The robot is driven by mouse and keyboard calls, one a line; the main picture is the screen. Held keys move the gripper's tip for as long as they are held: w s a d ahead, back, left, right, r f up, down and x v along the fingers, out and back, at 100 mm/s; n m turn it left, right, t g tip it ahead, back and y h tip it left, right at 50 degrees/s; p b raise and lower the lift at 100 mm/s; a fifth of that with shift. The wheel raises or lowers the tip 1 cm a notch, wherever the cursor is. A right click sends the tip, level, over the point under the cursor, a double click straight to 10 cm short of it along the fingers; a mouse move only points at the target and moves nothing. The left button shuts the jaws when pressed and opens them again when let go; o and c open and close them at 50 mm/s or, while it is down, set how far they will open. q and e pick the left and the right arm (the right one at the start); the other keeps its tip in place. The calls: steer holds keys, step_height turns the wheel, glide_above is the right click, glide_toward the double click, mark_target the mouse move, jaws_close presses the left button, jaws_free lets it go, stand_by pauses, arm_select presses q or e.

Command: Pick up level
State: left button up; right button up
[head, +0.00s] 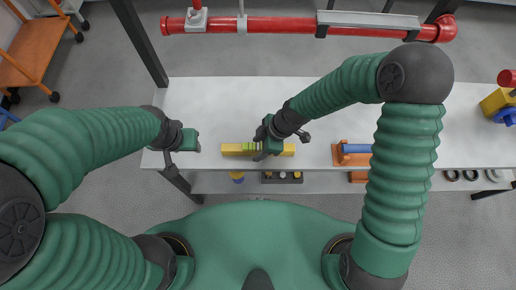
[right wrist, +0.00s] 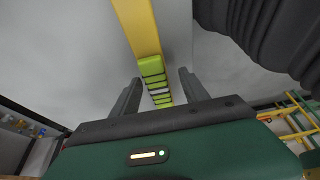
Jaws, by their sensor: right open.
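The level (head: 232,149) is a long yellow bar with a green section, lying on the white table near its front edge. My right gripper (head: 268,150) is over its middle in the head view and hides part of it. In the right wrist view, the level (right wrist: 139,28) runs between the two spread fingers of my right gripper (right wrist: 160,88), with its green and pale segments nearest the palm. The gap between the fingers is wider than the level. My left gripper (head: 190,140) is left of the level, apart from it; its jaw state is unclear.
An orange and blue object (head: 352,151) lies on the white table (head: 215,105) to the right. A red pipe (head: 275,25) runs beyond the table. A lower shelf in front holds small parts and a dark tray (head: 282,178). An orange cart (head: 38,45) stands far left.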

steer(key=shift+w+a+f, duration=0.2)
steer(key=shift+f, duration=0.3)
steer(key=shift+s+d+r, duration=0.1)
steer(key=c, duration=0.7)
jaws_close()
steer(key=shift+r, duration=0.1)
